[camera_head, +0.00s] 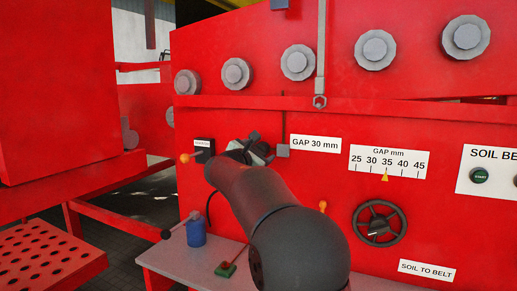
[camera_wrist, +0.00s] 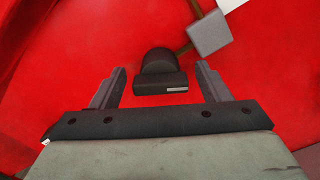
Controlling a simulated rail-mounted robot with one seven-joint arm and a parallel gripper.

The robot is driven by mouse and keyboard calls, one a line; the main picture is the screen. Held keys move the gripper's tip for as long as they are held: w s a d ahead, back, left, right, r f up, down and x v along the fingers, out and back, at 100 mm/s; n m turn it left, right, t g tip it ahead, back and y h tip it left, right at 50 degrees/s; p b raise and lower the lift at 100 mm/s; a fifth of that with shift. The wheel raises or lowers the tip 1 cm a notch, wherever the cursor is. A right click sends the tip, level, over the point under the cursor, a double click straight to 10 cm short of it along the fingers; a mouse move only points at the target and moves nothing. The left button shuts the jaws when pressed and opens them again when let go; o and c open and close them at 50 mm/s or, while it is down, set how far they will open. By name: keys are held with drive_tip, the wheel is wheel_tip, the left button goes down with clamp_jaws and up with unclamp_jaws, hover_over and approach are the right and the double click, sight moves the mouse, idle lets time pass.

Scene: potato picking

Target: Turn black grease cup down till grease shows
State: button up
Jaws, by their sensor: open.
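The black grease cup (camera_wrist: 158,62) shows in the wrist view, a dark round body with a wider dark bar at its near end and a small pale stripe on the bar. It stands against the red panel. My gripper (camera_wrist: 161,76) is open, with one finger on each side of the cup and red panel visible in both gaps. Nothing is held. In the head view my gripper (camera_head: 256,152) is at the panel beyond my forearm, and I cannot clearly tell the cup from the dark gripper parts there. I see no grease in either view.
A grey block on a rod (camera_wrist: 209,33) is close to the upper right of the cup; it also hangs in the head view (camera_head: 283,150). A handwheel (camera_head: 380,223) is at right. A blue can (camera_head: 196,231) and green-based lever (camera_head: 228,269) are on the ledge below.

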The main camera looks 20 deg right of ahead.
drive_tip(key=shift+w+d, duration=0.1)
drive_tip(key=shift+d, duration=0.05)
drive_tip(key=shift+c, duration=0.3)
drive_tip(key=c, duration=0.9)
drive_tip(key=shift+f+m+b, duration=0.2)
drive_tip(key=shift+m+b, duration=0.2)
drive_tip(key=shift+b, duration=0.3)
drive_tip(key=shift+f+m+b, duration=0.1)
drive_tip(key=shift+m+b, duration=0.5)
drive_tip(key=shift+b, duration=0.3)
drive_tip(key=m+b, duration=0.3)
drive_tip(key=b, duration=0.1)
drive_tip(key=shift+f+m, duration=0.1)
drive_tip(key=shift+m, duration=0.2)
drive_tip(key=m+b, duration=0.3)
drive_tip(key=shift+r+m+b, duration=0.2)
drive_tip(key=shift+m+b, duration=1.05)
drive_tip(key=shift+m, duration=0.35)
